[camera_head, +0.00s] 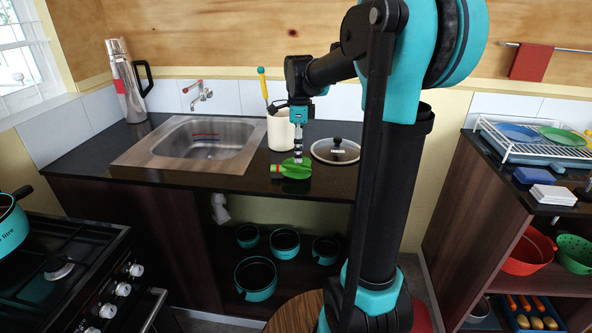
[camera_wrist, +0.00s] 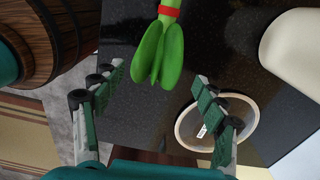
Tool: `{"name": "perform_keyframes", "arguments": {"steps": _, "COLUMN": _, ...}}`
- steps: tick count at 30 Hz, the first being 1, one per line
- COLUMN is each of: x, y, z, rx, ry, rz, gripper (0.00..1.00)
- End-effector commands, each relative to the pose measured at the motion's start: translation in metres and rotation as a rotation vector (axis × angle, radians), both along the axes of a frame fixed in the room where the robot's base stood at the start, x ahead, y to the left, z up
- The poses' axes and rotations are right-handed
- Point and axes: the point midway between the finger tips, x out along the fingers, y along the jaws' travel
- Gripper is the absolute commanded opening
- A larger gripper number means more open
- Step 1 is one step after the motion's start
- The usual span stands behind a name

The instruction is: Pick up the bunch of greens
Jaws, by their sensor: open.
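The bunch of greens (camera_head: 293,170) lies on the dark countertop near its front edge, in front of the white canister. In the wrist view the green leaves (camera_wrist: 158,55) and a red band around the stems show at the top middle, with the stem end cut off by the picture edge. My gripper (camera_head: 298,155) points down over the greens. In the wrist view my gripper (camera_wrist: 159,77) has its two fingers spread wide, one on each side of the leaf tips, with nothing held between them. I cannot tell the exact height gap.
A glass lid (camera_head: 335,150) with a dark knob lies right of the greens, near one finger in the wrist view. The white canister (camera_head: 280,131) with a yellow-handled utensil stands behind. A sink (camera_head: 140,156) is at left. Teal pots (camera_head: 257,279) stand below.

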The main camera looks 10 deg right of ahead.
Motion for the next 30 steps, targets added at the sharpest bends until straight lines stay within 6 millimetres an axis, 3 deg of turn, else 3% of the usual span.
{"name": "perform_keyframes", "arguments": {"steps": 12, "x": -0.001, "y": 0.009, "z": -0.048, "rx": 0.003, "ry": -0.002, "rz": 0.001, "gripper": 0.72}}
{"name": "perform_keyframes", "arguments": {"steps": 21, "x": -0.001, "y": 0.009, "z": -0.051, "rx": 0.003, "ry": -0.002, "rz": 0.001, "gripper": 0.71}}
{"name": "perform_keyframes", "arguments": {"steps": 30, "x": -0.001, "y": 0.009, "z": -0.051, "rx": 0.003, "ry": -0.002, "rz": 0.001, "gripper": 0.34}}
